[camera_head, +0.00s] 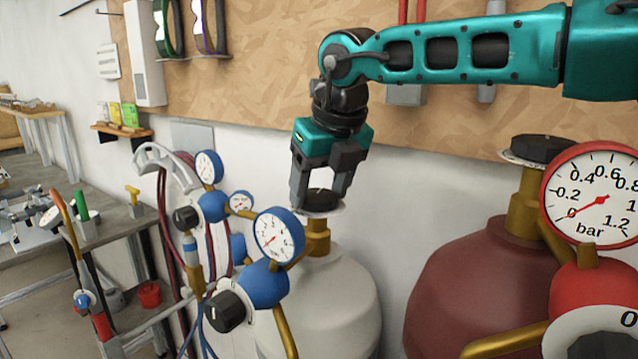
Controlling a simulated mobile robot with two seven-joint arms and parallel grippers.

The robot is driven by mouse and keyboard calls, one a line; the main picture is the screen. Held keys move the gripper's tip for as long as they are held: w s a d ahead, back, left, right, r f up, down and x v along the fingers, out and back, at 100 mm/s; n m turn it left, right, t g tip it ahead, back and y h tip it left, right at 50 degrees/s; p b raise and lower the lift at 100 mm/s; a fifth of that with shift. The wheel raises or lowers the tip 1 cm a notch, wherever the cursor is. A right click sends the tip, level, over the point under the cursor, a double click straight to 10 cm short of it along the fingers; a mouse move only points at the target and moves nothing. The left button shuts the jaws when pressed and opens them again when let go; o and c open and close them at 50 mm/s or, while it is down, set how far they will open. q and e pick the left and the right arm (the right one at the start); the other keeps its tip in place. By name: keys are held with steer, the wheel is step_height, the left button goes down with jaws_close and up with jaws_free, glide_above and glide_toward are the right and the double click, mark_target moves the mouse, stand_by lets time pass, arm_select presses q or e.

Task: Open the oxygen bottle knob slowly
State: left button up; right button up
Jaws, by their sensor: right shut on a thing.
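The white oxygen bottle (330,300) stands at the lower middle, with a brass valve (317,236) on its neck. A black knob (322,200) with a pale disc under it tops the valve. My right gripper (320,196) points down from the teal arm and is shut on the black knob, its dark fingers on either side. A blue regulator (264,282) with a white-faced gauge (279,236) sits on the bottle's left. My left gripper is not in view.
A dark red bottle (480,280) with its own black knob (543,150) and a red gauge (597,196) stands close on the right. Hoses and blue gauges crowd the left side. A workbench (110,228) is further left.

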steer(key=shift+w+d+r+n+y+p, duration=0.1)
steer(key=shift+n+y+p, duration=0.3)
steer(key=shift+n, duration=0.6)
steer(key=o, duration=1.1)
steer(key=shift+c, duration=0.2)
steer(key=v, duration=1.2)
steer(key=shift+d+r, duration=0.2)
steer(key=shift+r, duration=0.2)
